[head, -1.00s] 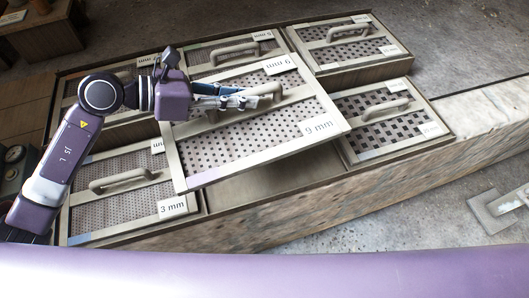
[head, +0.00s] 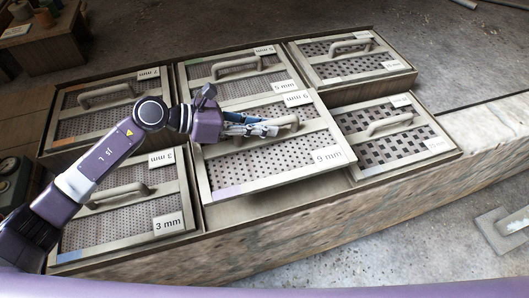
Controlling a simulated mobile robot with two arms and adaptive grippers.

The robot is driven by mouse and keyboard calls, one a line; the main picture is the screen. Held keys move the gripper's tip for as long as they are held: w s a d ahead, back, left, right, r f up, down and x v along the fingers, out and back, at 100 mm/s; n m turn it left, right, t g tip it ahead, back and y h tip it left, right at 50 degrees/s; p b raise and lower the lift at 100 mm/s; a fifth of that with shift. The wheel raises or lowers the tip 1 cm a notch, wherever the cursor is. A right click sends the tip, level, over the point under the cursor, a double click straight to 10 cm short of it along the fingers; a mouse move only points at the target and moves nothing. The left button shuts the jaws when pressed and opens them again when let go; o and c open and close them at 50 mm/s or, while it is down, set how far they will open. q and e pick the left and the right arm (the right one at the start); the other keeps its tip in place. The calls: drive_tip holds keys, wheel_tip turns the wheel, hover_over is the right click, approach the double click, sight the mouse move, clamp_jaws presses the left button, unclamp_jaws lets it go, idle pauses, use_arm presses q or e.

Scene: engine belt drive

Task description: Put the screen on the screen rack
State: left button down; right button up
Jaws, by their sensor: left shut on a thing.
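The 9 mm screen (head: 270,160) is a pale framed perforated plate with a bar handle across its middle. My left gripper (head: 285,125) is shut on that handle. The screen is over the front middle bay of the screen rack (head: 240,212); its front edge is slightly tilted and looks raised above the rack floor. Whether its back edge touches the rack cannot be told. My right gripper is not in view.
Other screens fill the bays around: the 3 mm screen (head: 125,212) at front left, the 5 mm screen (head: 235,82) behind, one at back left (head: 95,122), one at back right (head: 345,66) and a coarse one (head: 385,148) at right. A flat metal plate (head: 505,230) lies on the floor at right.

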sight(222, 151)
use_arm(q)
wheel_tip(222, 151, down, 11)
drive_tip(key=shift+w+r, duration=0.1)
idle(0.4)
drive_tip(key=c, duration=2.1)
unclamp_jaws()
drive_tip(key=shift+f, duration=0.2)
drive_tip(key=shift+o, duration=1.3)
drive_tip(key=v, duration=1.2)
drive_tip(key=shift+s+d, duration=0.1)
drive_tip(key=shift+s, duration=0.1)
